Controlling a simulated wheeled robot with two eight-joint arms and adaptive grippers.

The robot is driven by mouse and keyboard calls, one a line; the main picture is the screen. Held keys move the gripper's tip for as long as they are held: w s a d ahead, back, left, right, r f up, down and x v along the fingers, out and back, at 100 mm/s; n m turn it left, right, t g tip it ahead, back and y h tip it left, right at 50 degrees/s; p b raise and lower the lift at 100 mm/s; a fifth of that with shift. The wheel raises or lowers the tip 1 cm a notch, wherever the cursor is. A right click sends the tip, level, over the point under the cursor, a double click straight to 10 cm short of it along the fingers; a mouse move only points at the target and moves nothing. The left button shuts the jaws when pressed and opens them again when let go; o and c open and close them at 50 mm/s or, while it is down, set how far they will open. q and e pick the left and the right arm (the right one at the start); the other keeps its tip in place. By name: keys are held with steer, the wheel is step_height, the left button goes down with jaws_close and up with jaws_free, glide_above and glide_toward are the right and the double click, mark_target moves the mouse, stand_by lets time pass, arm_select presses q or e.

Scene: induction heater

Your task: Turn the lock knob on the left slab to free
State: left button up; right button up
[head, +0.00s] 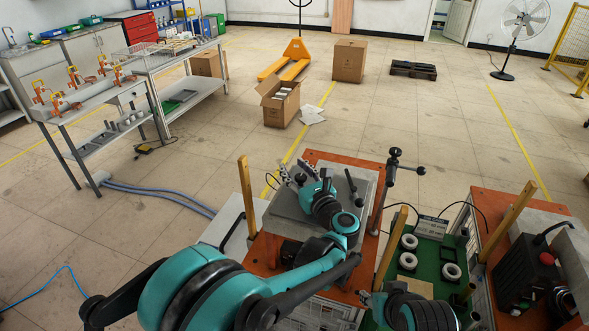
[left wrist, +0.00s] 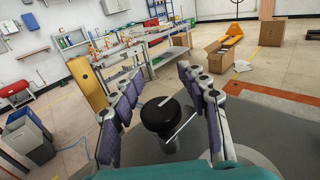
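The left slab (head: 287,207) is a grey plate on an orange-topped cart. The black round lock knob (left wrist: 157,114) has a pale line across its top and a thin metal rod beside it. My left gripper (head: 291,174) is over the slab. In the left wrist view its purple-padded fingers (left wrist: 151,90) stand apart on both sides of the knob, with gaps visible. In the head view the knob is small and partly hidden among the fingers. My right arm (head: 412,309) shows at the bottom; its fingers are too cut off to judge.
A black-handled lever post (head: 391,165) stands at the slab's right edge. Wooden posts (head: 246,198) rise at the cart's corners. A green tray (head: 428,275) with white rings lies to the right, beside a black box with a red button (head: 530,270). Open floor lies beyond.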

mark_target(304, 180)
arm_select(q)
steer(key=v, duration=0.7)
steer(key=shift+s+d, duration=0.1)
steer(key=shift+s, duration=0.15)
steer(key=shift+f, duration=0.1)
steer(key=r+m+t+h, duration=0.1)
steer(key=r+m, duration=0.1)
steer(key=r, duration=0.1)
steer(key=w+a+r+m+t+h, duration=0.1)
steer(key=r+m, duration=0.1)
steer(key=r+m+t+h, duration=0.1)
steer(key=r+m, duration=0.2)
steer(key=shift+w+a+r+t, duration=0.25)
steer(key=shift+w+r+t, duration=0.1)
steer(key=shift+t, duration=0.05)
steer(key=s+r+m+h, duration=0.4)
steer(key=m+h, duration=0.6)
steer(key=m, duration=0.8)
steer(key=s+a+f+m+g+y, duration=0.2)
steer(key=s+a+f+m+g, duration=0.4)
steer(key=s+f, duration=0.5)
steer(key=s+a+f+m+g+y, duration=0.2)
steer(key=s+a+f+m+g, duration=0.4)
steer(key=s+a+f+m, duration=0.4)
step_height(304, 180, down, 3)
steer(key=shift+s+a+r+m+g+y, duration=0.2)
steer(key=shift+s+a+m+g+y, duration=0.1)
steer(key=shift+s+a, duration=0.7)
steer(key=shift+w+a, duration=0.1)
steer(key=shift+w, duration=0.1)
